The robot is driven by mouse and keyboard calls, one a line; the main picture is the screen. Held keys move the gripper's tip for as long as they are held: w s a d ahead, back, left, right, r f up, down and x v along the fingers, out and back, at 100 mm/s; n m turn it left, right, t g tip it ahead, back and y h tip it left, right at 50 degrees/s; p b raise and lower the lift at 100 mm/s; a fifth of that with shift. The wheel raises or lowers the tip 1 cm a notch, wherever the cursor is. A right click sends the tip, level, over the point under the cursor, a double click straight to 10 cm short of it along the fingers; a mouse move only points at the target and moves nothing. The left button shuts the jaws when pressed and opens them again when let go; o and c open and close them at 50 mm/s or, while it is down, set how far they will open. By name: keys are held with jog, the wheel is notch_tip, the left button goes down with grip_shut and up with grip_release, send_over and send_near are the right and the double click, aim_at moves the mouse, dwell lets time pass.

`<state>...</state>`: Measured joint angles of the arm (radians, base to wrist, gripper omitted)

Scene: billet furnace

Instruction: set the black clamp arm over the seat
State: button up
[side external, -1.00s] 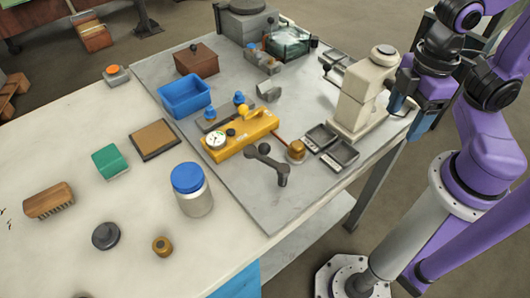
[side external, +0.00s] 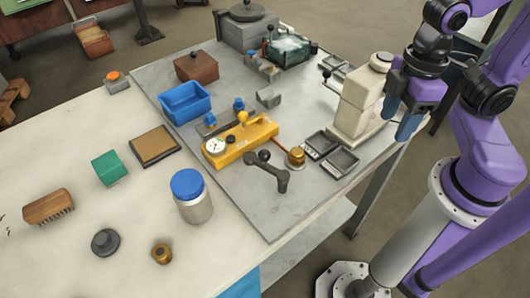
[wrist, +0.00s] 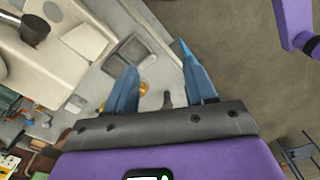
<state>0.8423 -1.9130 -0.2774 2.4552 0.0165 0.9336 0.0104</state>
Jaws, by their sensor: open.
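The black clamp arm (side external: 268,170), a dark grey bent lever with a ball knob, is at the near right of the grey plate. A brass, round-topped piece (side external: 296,157) stands just right of it; I cannot tell whether this is the seat. My gripper (side external: 401,122) is open and empty beside the cream press, up and right of the clamp arm and apart from it. In the wrist view my gripper (wrist: 157,56) shows two spread blue fingers. A dark end of the clamp arm (wrist: 167,99) and some brass (wrist: 143,88) show between them, partly hidden.
The cream press (side external: 356,104) stands between my gripper and the plate's middle. Two small dark trays (side external: 343,161) lie beside the brass piece. A yellow gauge unit (side external: 240,143) sits left of it. A blue-lidded jar (side external: 191,195) stands on the near tabletop.

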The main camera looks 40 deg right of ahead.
aim_at(266, 151)
jog(key=w+a+r+m+g+y, duration=0.1)
jog(key=w+a+r+m, duration=0.25)
jog(key=w+a, duration=0.5)
jog(key=w+a+r+m+y, duration=0.1)
jog(key=w+a+r+m, duration=0.25)
jog(key=w+a, duration=0.45)
jog(key=shift+n, duration=0.3)
jog(key=x, duration=0.5)
jog(key=d+x, duration=0.1)
jog(key=x, duration=0.5)
jog(key=w+x, duration=0.1)
jog(key=x, duration=0.5)
jog(key=shift+d+f, duration=0.15)
jog(key=shift+d, duration=0.15)
grip_shut()
